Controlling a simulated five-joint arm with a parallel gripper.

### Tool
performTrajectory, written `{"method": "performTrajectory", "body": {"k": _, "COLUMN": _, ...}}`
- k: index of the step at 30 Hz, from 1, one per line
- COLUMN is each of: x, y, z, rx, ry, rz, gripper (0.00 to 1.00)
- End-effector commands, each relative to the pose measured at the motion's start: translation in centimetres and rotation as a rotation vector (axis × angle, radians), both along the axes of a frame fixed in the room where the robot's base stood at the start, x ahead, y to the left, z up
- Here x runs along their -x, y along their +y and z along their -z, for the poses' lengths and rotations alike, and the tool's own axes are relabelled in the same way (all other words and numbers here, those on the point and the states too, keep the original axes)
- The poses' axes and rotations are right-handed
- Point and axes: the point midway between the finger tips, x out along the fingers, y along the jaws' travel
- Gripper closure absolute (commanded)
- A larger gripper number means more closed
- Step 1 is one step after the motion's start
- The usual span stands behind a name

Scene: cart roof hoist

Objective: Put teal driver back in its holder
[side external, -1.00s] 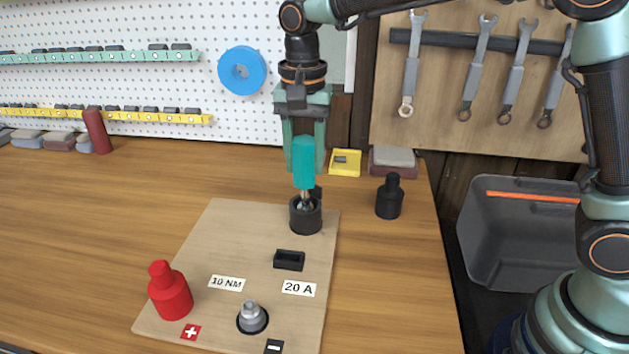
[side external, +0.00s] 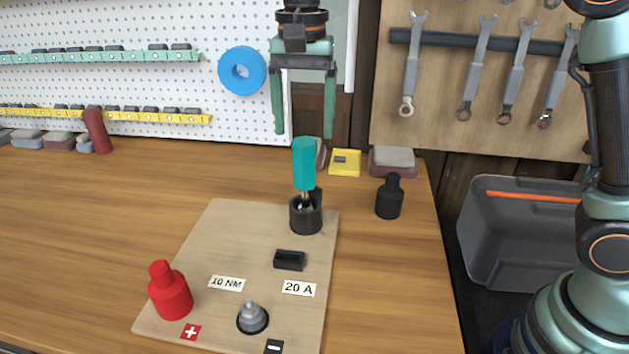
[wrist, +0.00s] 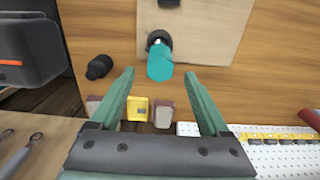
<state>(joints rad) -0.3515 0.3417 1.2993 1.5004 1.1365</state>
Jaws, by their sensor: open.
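The teal driver (side external: 304,164) stands upright, handle up, with its shaft down in the black round holder (side external: 306,216) at the back of the wooden board. In the wrist view the teal driver (wrist: 160,62) shows beyond my fingertips, with the holder (wrist: 158,38) partly behind it. My gripper (side external: 304,134) is open and empty above the driver, its fingers spread wide and apart from the handle. The open gripper also shows in the wrist view (wrist: 160,76).
The wooden board (side external: 240,240) carries a red cap (side external: 169,291), a metal post (side external: 252,317) and a small black block (side external: 289,260). A black cap (side external: 389,197) stands to the right. A yellow tray (side external: 345,163) lies behind. Bare tabletop is free at left.

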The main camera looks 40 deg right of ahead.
Motion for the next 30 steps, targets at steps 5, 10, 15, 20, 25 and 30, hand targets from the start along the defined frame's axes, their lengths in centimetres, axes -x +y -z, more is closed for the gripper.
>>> {"method": "performTrajectory", "body": {"k": 5, "x": -0.1, "y": 0.0, "z": -3.1, "rx": -0.001, "ry": -0.003, "rz": 0.0, "gripper": 0.2}}
{"method": "performTrajectory", "body": {"k": 10, "x": 0.0, "y": 0.0, "z": -4.5, "rx": 0.0, "ry": -0.001, "rz": 0.0, "gripper": 0.2}}
{"method": "performTrajectory", "body": {"k": 15, "x": 0.0, "y": 0.0, "z": -5.0, "rx": 0.0, "ry": 0.0, "rz": 0.0, "gripper": 0.2}}
{"method": "performTrajectory", "body": {"k": 20, "x": 0.0, "y": 0.0, "z": -5.0, "rx": 0.001, "ry": 0.001, "rz": 0.0, "gripper": 0.2}}
{"method": "performTrajectory", "body": {"k": 25, "x": 0.1, "y": -0.1, "z": -5.0, "rx": -0.001, "ry": -0.003, "rz": -0.005, "gripper": 0.2}}
{"method": "performTrajectory", "body": {"k": 30, "x": 1.0, "y": -2.1, "z": -5.4, "rx": -0.013, "ry": -0.047, "rz": -0.071, "gripper": 0.2}}
